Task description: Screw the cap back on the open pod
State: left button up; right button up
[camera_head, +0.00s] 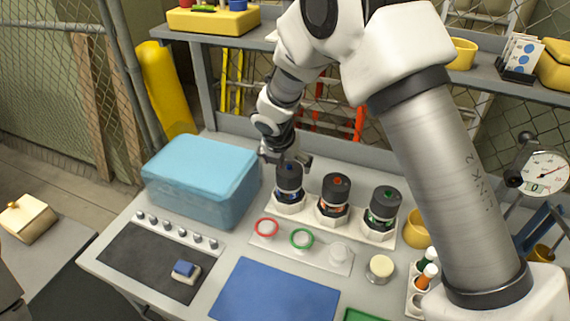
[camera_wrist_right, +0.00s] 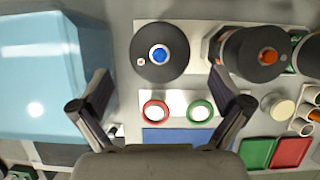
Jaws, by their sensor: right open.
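Three dark pods stand in a row in white hexagonal holders: one with a blue-centred black top (camera_head: 289,180), one orange-centred (camera_head: 335,190), one green-centred (camera_head: 384,205). All three have black tops on them; I cannot tell which top is loose. My right gripper (camera_head: 287,161) is open just above the blue-centred pod. In the right wrist view the fingers (camera_wrist_right: 160,88) are spread wide, and the blue-centred black top (camera_wrist_right: 159,53) shows round between and beyond them, apart from both. My left gripper is out of view.
A white plate (camera_head: 268,241) holds a red ring, a green ring and a bare white seat. A blue bin (camera_head: 201,183) stands left of the pods. A blue mat (camera_head: 274,293) lies in front. A pale round jar (camera_head: 380,268) stands right. My right arm crosses the right side.

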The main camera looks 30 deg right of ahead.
aim_at(288, 169)
jog(key=x, duration=0.6)
jog(key=shift+w, duration=0.15)
jog(key=shift+s+r, duration=0.1)
jog(key=shift+s, duration=0.1)
jog(key=c, duration=1.2)
jog(key=o, duration=0.4)
jog(key=c, duration=0.3)
